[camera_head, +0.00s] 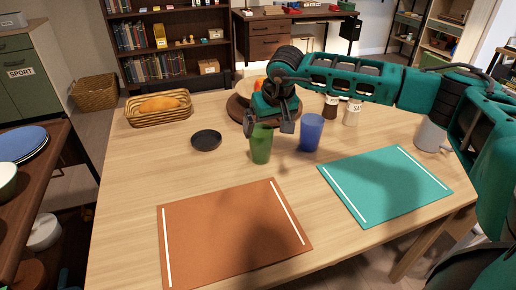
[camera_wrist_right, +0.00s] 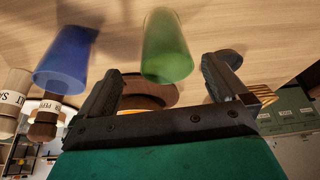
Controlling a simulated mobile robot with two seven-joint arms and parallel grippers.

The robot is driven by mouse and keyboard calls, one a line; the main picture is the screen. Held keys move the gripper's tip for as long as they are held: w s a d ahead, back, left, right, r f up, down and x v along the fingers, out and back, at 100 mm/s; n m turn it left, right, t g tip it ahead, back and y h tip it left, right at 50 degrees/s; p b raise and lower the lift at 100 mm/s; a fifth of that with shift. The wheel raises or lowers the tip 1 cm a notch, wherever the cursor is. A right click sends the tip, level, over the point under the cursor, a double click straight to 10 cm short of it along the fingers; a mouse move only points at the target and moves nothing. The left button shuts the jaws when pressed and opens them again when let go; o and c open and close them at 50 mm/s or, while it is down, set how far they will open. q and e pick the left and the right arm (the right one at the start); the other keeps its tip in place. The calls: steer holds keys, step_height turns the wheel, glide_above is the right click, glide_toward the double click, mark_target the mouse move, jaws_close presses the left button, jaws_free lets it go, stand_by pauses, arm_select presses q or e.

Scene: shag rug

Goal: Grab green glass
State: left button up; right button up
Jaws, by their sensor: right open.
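The green glass (camera_head: 261,145) stands upright on the wooden table, just left of the blue glass (camera_head: 311,132). My right gripper (camera_head: 270,127) is open and hangs over and behind the green glass, partly overlapping its top in the head view. In the right wrist view the green glass (camera_wrist_right: 166,48) shows beyond and between the two open fingers (camera_wrist_right: 163,85), with nothing held. The blue glass (camera_wrist_right: 66,60) shows beside the left-hand finger in that view. My left gripper is in neither view.
A black bowl (camera_head: 206,140) lies left of the green glass. Behind are a bread basket (camera_head: 158,108), a round wooden tray (camera_head: 236,110) and shakers (camera_head: 352,113). A brown mat (camera_head: 232,235) and teal mat (camera_head: 385,185) lie in front.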

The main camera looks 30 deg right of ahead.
steer(key=x, duration=0.5)
steer(key=b+x, duration=0.1)
steer(key=x, duration=0.2)
steer(key=shift+w+a+f, duration=0.15)
steer(key=shift+w+a, duration=0.05)
steer(key=shift+a, duration=0.1)
steer(key=c, duration=1.2)
